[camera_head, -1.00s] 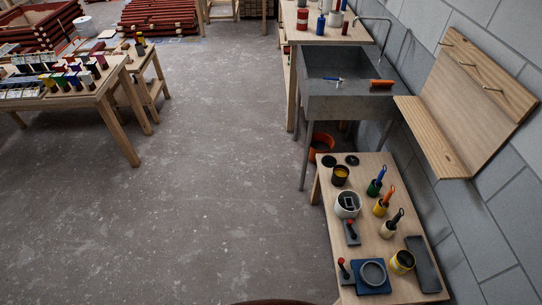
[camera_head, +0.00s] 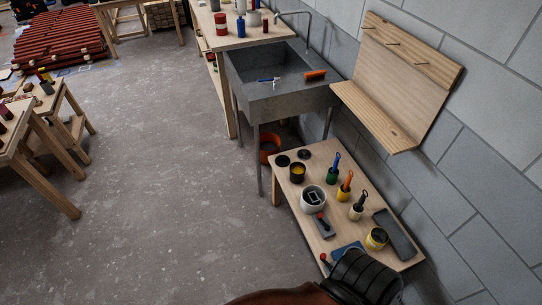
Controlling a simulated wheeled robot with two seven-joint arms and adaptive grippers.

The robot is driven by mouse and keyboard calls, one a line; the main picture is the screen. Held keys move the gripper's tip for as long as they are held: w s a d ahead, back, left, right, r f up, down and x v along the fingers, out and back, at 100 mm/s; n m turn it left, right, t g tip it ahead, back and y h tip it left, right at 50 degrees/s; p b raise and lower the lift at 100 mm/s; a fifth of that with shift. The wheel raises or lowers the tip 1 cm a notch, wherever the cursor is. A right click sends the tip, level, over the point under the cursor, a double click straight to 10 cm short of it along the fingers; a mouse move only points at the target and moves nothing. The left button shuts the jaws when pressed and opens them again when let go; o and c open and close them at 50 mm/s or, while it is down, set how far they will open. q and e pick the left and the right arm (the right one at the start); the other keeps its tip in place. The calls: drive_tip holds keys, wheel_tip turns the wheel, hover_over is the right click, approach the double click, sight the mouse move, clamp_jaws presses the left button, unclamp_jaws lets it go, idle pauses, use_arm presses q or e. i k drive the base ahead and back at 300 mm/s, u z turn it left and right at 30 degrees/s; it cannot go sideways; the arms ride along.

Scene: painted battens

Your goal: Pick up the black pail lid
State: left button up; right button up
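Two small black discs lie flat at the far left end of the low wooden table. One black disc (camera_head: 283,160) is at the table's left corner, and the other black disc (camera_head: 305,154) lies just right of it by the back edge. They look like lids; I cannot tell which is the pail lid. A small black pot with yellow inside (camera_head: 297,172) stands just in front of them. Neither gripper shows. A dark ribbed part, seemingly of my own arm, covers the low table's near end.
A grey sink (camera_head: 282,85) stands behind, with an orange bucket (camera_head: 269,148) below. Floor left of the table is clear.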

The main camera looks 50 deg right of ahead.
sight(282, 161)
drive_tip(key=i, duration=2.15)
